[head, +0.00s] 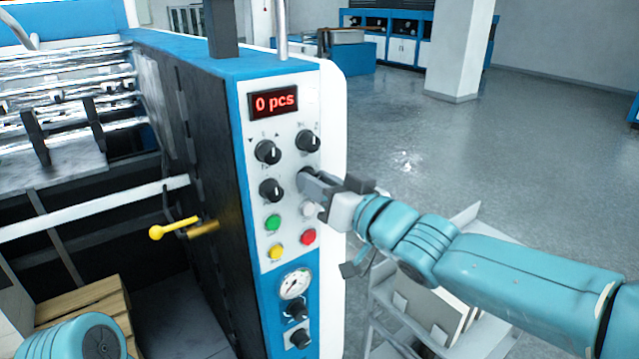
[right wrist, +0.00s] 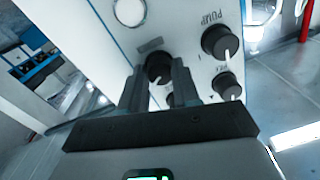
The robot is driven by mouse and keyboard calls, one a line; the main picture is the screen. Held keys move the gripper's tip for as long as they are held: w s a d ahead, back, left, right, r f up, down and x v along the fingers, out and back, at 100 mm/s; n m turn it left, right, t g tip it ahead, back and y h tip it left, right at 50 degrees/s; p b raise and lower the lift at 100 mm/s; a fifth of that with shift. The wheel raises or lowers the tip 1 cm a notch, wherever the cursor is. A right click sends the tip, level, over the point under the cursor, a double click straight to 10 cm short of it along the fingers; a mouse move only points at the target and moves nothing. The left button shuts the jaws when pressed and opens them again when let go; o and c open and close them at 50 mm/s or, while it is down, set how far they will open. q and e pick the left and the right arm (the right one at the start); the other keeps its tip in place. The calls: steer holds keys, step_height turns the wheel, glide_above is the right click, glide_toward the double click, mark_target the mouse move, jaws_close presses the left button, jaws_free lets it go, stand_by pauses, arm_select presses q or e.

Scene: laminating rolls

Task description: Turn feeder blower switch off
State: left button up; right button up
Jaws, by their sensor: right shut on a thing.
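The control panel (head: 285,165) of the machine faces me in the head view, with black rotary knobs on its white face. My right gripper (head: 311,182) is at the right knob of the second row and mostly hides it. In the right wrist view my right gripper (right wrist: 158,88) has its fingers on either side of this black knob (right wrist: 158,67) and is shut on it. The label by it is too blurred to read, so I cannot confirm that it is the feeder blower switch. My left gripper is out of view.
Other knobs (head: 267,152) sit close by; one in the right wrist view (right wrist: 221,42) is labelled PUMP. Below are green (head: 273,222), red (head: 308,237) and yellow (head: 277,252) buttons and a gauge (head: 295,284). The display (head: 274,103) reads "0 pcs".

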steer(key=n+b, duration=0.2)
steer(key=n, duration=0.9)
steer(key=shift+h+b, duration=0.3)
steer(key=shift+n, duration=0.4)
steer(key=o, duration=0.8)
steer(key=shift+o, duration=1.2)
steer(key=shift+s+r, duration=0.1)
steer(key=shift+s, duration=0.1)
steer(key=shift+w, duration=0.1)
